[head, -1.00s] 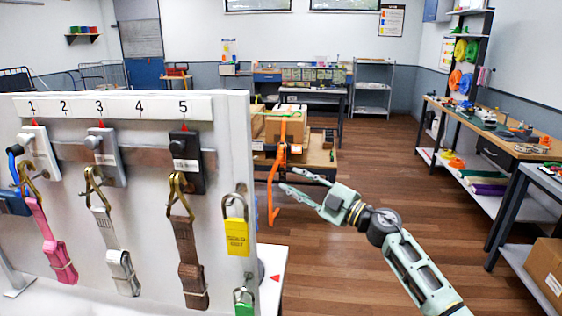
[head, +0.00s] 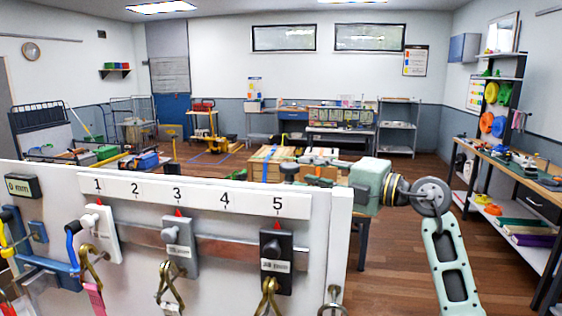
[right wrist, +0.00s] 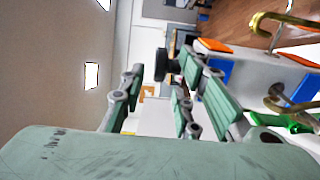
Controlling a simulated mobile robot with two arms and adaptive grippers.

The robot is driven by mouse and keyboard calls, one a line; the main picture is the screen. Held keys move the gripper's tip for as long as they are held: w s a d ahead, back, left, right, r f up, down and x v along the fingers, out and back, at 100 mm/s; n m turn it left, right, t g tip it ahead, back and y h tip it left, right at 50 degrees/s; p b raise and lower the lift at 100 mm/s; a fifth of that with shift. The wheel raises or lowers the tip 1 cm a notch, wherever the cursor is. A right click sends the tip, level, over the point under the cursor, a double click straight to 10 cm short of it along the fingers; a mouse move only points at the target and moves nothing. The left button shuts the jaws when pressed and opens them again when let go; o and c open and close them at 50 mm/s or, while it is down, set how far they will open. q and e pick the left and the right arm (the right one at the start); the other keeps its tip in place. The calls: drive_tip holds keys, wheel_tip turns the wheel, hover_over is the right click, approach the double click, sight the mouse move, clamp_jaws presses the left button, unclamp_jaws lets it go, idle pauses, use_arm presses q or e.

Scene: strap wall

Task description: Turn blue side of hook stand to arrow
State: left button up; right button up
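The hook stand is not clearly seen as a whole. In the head view a steel hook (head: 332,300) shows at the bottom by the board's right end; what is below is cut off. In the right wrist view brass hooks (right wrist: 285,20) and orange (right wrist: 300,52), blue (right wrist: 305,86) and green (right wrist: 283,121) pieces lie at the right; I cannot tell whether they belong to the stand. My right gripper (head: 303,164) points left above the board's right end. Its fingers (right wrist: 160,75) are apart with nothing between them. My left gripper is out of view.
The white strap board (head: 150,240) numbered 1 to 5 fills the lower left, with clamps and hooks on it. A wooden crate (head: 268,155) with a blue strap stands behind. A workbench (head: 510,172) is at the right. Open floor lies between.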

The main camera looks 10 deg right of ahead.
sight(298, 168)
drive_tip(key=p+x, duration=0.1)
drive_tip(key=x, duration=0.2)
drive_tip(key=shift+w+a+r+p, duration=0.25)
drive_tip(key=shift+p, duration=0.1)
drive_tip(key=shift+x, duration=1)
drive_tip(key=shift+w+a+f, duration=0.1)
drive_tip(key=shift+a+f, duration=0.05)
drive_tip(key=shift+f, duration=0.05)
drive_tip(key=shift+c, duration=0.3)
drive_tip(key=c, duration=0.6)
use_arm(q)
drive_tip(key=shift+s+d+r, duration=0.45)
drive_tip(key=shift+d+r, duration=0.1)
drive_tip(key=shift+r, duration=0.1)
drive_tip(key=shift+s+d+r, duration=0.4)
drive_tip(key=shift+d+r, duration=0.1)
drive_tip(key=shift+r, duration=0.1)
use_arm(e)
clamp_jaws()
